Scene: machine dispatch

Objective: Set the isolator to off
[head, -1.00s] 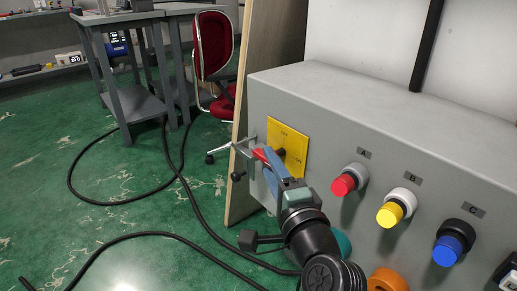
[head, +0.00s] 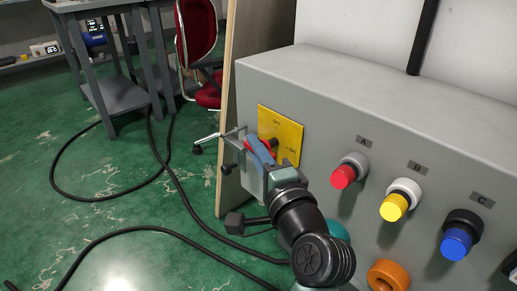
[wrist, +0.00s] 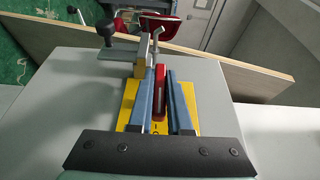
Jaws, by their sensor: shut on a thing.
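The isolator is a yellow plate (head: 291,137) on the left end of the grey box's front, with "OFF" marked at its top and "ON" at its right. Its red handle (head: 272,146) is partly hidden behind my gripper (head: 262,150) in the head view. In the wrist view the red handle (wrist: 160,84) stands between the two blue fingers of my gripper (wrist: 163,85), over the yellow plate (wrist: 124,121). My gripper is shut on the handle. The exact angle of the handle against the marks is hard to tell.
Red button A (head: 346,172), yellow button B (head: 398,201) and blue button C (head: 459,237) stick out of the grey box (head: 350,95) right of the isolator. An orange ring (head: 388,274) sits below. A metal bracket (wrist: 128,50) stands close beside the fingers. Cables lie on the floor.

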